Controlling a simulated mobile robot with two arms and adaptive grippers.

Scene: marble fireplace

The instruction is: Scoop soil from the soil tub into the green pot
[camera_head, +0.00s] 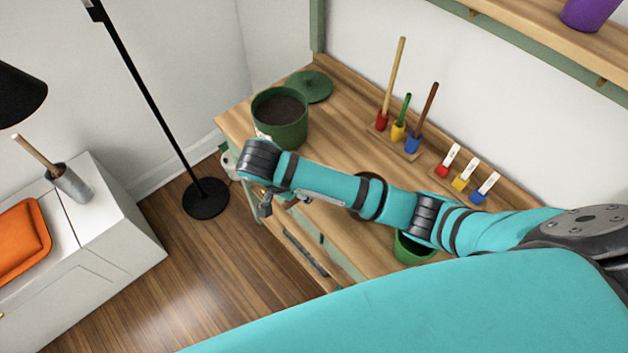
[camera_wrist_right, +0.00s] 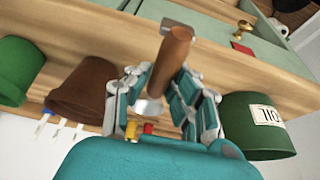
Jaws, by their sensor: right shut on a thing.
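The soil tub (camera_head: 281,118) is green, round and full of dark soil, standing at the far left end of the wooden bench. It also shows in the right wrist view (camera_wrist_right: 258,140), with a white label. The small green pot (camera_head: 413,250) stands nearer along the bench, partly behind my right arm; it is at the far left of the wrist view (camera_wrist_right: 18,72). My right gripper (camera_wrist_right: 163,92) is shut on a tool with a brown handle (camera_wrist_right: 174,58) and a grey metal end (camera_wrist_right: 149,107). My left gripper is not in view.
A brown pot (camera_wrist_right: 85,88) stands between tub and green pot. A green lid (camera_head: 310,86) lies behind the tub. Coloured blocks with upright sticks (camera_head: 398,131) and white tags (camera_head: 464,182) line the back. A lamp stand (camera_head: 205,198) and white cabinet (camera_head: 110,215) are left.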

